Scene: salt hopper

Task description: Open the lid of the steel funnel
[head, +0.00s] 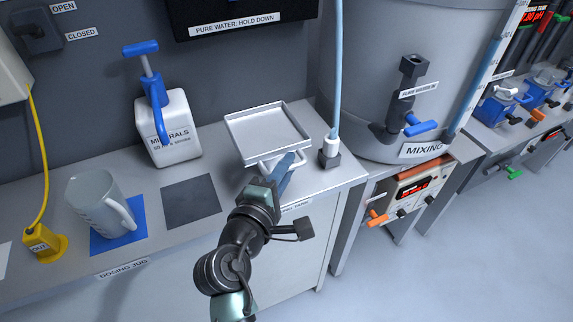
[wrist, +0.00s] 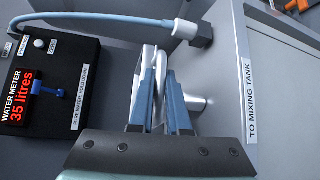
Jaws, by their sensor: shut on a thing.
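The steel funnel's square top (head: 268,133) is at the bench's right end in the head view, a shallow metal square with a raised rim. A pale handle (head: 265,163) sticks out from its near side. My gripper (head: 288,163) is at this handle, with its blue fingers shut on it. In the wrist view my gripper's fingers (wrist: 165,95) close around a pale metal piece (wrist: 148,62), seen nearly edge-on. The fingers and palm hide part of the handle. I cannot tell from these views whether the lid is raised at all.
A hose fitting (head: 330,150) stands right of the funnel. The mixing tank (head: 370,70) rises beyond it. A minerals container (head: 178,130), a dark square pad (head: 190,200) and a clear jug (head: 95,205) are to the left. The wrist view shows a water meter (wrist: 60,85).

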